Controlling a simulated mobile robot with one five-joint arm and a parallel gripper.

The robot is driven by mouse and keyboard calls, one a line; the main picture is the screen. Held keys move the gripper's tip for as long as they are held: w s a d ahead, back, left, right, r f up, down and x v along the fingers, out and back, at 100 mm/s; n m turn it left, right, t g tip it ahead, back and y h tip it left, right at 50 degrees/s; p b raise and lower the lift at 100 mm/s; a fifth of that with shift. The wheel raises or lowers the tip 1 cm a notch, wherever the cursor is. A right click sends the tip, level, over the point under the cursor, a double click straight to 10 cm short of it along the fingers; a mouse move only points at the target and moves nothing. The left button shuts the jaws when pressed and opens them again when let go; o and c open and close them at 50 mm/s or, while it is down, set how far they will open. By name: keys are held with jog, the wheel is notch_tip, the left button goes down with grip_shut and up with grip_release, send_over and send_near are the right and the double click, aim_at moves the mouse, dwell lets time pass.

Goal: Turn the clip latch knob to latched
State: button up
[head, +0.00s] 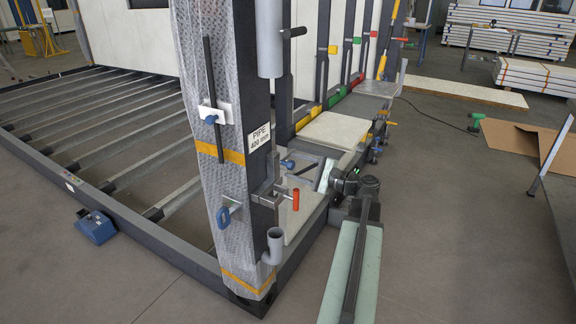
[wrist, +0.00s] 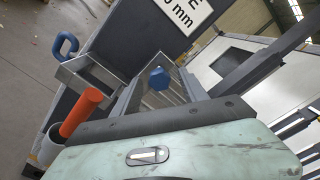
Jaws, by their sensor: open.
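A small blue knob (head: 288,163) shows behind the post, left of my gripper. A blue faceted knob (wrist: 159,78), which looks like the same one, is near the middle of the wrist view, in front of grey metal rails. Another blue knob (head: 211,119) sits on a white plate on the wrapped post. No label shows which is the clip latch knob, and I cannot read its turned position. My gripper (head: 324,175) is open, at the right of the post and apart from the blue knobs.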

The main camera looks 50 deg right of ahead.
jog(key=shift+x, duration=1.25)
grip_shut()
dwell(0.4)
